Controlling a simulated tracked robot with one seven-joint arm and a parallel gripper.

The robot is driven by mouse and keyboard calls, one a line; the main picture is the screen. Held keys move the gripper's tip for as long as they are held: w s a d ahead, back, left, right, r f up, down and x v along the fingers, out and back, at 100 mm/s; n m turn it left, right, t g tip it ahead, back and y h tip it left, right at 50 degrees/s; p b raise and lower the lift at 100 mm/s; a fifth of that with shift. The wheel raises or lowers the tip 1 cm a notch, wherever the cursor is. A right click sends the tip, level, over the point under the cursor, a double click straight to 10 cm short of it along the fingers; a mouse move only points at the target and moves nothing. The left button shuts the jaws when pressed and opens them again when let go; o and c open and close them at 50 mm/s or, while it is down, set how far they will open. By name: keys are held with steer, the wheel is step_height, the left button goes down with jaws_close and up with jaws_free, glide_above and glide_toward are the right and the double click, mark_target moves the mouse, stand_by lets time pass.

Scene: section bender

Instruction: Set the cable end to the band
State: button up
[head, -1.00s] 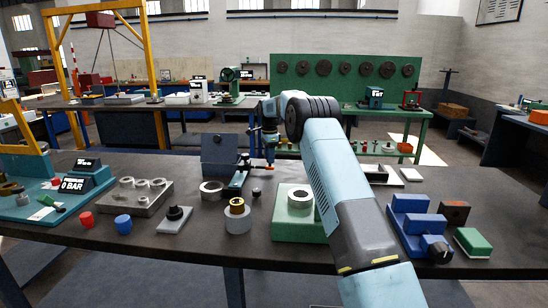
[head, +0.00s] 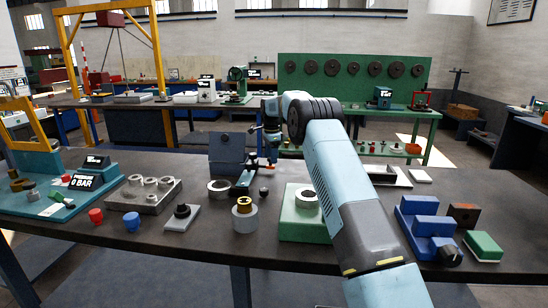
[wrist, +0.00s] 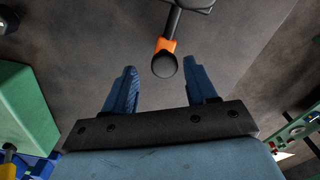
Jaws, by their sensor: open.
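In the wrist view, a round black end (wrist: 164,66) sits on a thin dark stem. An orange band (wrist: 166,45) is around the stem just behind that end. My gripper (wrist: 160,82) is open and empty. Its two blue fingers point toward the black end, which lies just beyond the fingertips and between them, apart from both. In the head view, my gripper (head: 271,158) is low over the dark bench by a small orange piece (head: 264,167), partly hidden by the arm. I cannot tell for certain which piece is the cable end.
A green block with a ring (head: 300,230) stands just right of a grey cylinder with a brass ring (head: 244,222). A grey housing (head: 228,150) is behind. A blue vise-like block (head: 420,220) is at right.

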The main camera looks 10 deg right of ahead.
step_height(320, 180, up, 13)
steer(key=shift+r, duration=0.2)
stand_by(0.3)
steer(key=shift+r, duration=0.1)
